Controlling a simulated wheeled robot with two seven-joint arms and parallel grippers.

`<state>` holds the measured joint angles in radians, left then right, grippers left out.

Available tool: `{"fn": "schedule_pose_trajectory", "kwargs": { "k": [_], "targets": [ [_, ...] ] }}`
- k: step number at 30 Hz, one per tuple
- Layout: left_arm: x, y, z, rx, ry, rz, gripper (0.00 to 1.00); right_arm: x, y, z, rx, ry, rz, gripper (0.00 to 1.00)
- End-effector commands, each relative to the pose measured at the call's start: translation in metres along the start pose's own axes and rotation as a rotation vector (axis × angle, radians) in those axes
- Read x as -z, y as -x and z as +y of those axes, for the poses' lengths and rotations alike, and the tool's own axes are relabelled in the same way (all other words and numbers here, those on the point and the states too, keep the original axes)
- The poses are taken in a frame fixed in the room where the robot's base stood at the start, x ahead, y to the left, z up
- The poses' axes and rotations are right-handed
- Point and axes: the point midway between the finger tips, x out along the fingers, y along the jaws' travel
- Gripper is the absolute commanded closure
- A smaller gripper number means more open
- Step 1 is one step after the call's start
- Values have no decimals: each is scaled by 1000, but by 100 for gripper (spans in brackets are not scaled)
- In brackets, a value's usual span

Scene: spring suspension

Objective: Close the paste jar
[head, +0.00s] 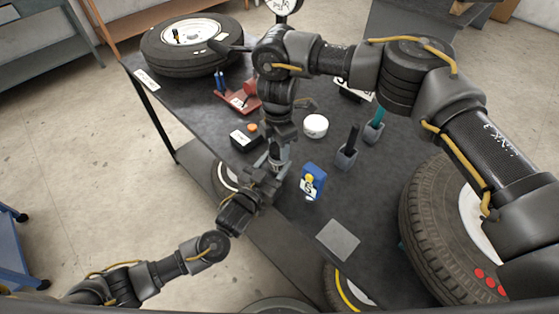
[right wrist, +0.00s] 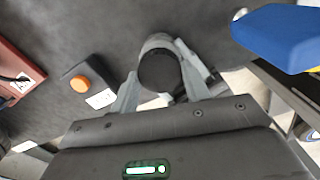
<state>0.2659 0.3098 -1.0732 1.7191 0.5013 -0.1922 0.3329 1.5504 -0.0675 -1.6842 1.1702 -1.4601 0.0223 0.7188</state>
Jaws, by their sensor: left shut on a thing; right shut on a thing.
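My right gripper (head: 279,156) points down over the front edge of the table. In the right wrist view its fingers are closed on the sides of a round dark lid (right wrist: 158,70). A grey rim, apparently the paste jar (right wrist: 157,42), shows just beyond the lid. My left gripper (head: 266,178) comes from the lower left and is shut at the jar just below the right gripper. The grippers hide most of the jar; I cannot tell whether lid and jar touch or how the lid is seated.
A black box with an orange button (head: 244,137) stands left of the grippers. A blue box (head: 313,181) is close on the right. A tyre (head: 190,45) lies at the far left corner.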

Motion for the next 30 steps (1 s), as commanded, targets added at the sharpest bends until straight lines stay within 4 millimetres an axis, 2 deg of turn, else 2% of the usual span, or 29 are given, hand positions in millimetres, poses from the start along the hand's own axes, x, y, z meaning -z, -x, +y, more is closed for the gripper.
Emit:
{"fn": "schedule_pose_trajectory", "kwargs": {
  "k": [1, 9, 12, 16, 20, 21, 25, 30],
  "targets": [
    [-8, 2, 0, 1, -2, -18, 100, 2, -1, -1, 4, -116, 2, 81],
    [-8, 2, 0, 1, -3, -18, 100, 2, -2, 0, 5, -815, 0, 81],
    [-8, 2, 0, 1, -3, -18, 100, 2, -2, 0, 5, -1054, 0, 81],
    [-8, 2, 0, 1, -3, -18, 100, 2, -2, 0, 6, -1283, -1, 81],
    [-8, 2, 0, 1, -3, -18, 100, 2, -2, 0, 6, -1269, 0, 81],
    [-8, 2, 0, 1, -3, -18, 100, 2, -2, 0, 6, -1268, 0, 51],
    [-8, 2, 0, 0, -3, -18, 100, 2, -2, 0, 4, -1268, 0, 34],
    [-8, 2, 0, 0, -3, -18, 100, 1, -2, 1, 3, -1268, -1, 32]
  ]
}}
